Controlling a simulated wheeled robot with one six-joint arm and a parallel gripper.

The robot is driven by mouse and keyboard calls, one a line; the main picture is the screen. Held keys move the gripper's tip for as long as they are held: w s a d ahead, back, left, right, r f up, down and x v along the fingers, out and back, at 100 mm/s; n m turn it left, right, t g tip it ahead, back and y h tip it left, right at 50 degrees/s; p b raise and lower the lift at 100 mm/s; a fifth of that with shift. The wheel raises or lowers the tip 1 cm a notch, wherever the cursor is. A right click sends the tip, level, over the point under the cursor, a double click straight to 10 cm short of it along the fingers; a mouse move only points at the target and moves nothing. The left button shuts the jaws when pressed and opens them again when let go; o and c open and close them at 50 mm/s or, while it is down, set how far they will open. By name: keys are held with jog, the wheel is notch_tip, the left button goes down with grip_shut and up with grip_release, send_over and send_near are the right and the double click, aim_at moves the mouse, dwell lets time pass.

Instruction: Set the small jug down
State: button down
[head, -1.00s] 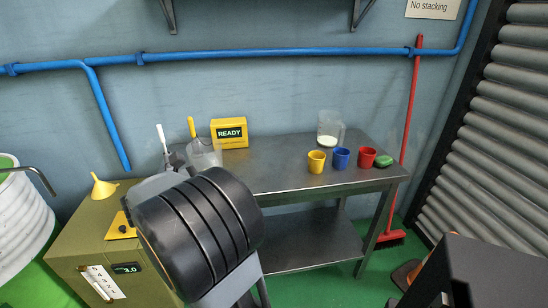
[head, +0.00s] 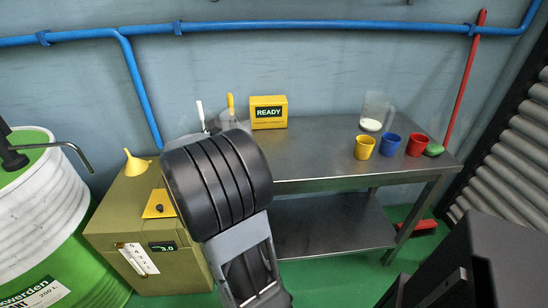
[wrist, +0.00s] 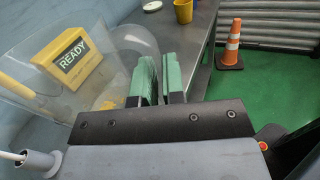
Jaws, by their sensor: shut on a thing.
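My gripper (wrist: 160,82) has its green-padded fingers closed on the handle side of a clear small jug (wrist: 105,48) in the wrist view. The jug looks roughly upright, and the yellow READY box shows through it. In the head view a bit of the clear jug (head: 234,119) shows just behind my dark wrist, near the left end of the steel bench (head: 320,152). My fingers are hidden there. I cannot tell whether the jug's base touches the bench. A second clear jug (head: 375,108) with white contents stands at the back right of the bench.
The yellow READY box (head: 268,112) stands at the bench's back left. Yellow (head: 364,148), blue (head: 389,145) and red (head: 416,146) cups and a green object (head: 433,150) line the right end. The bench middle is clear. An olive cabinet (head: 115,212) with a yellow funnel (head: 135,164) stands left.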

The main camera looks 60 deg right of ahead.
jog(key=shift+s+d+f+b, duration=0.15)
jog(key=shift+d+f+b, duration=0.4)
jog(key=shift+d+f, duration=1.5)
jog(key=shift+s+d+f+b, duration=0.15)
jog(key=shift+d+f+b, duration=0.35)
jog(key=shift+d+f, duration=1.45)
jog(key=shift+d+f+b, duration=0.2)
jog(key=shift+f, duration=0.45)
jog(key=shift+d+f+b, duration=0.15)
jog(key=shift+f, duration=0.5)
jog(key=shift+f, duration=0.2)
jog(key=c, duration=1.2)
grip_release()
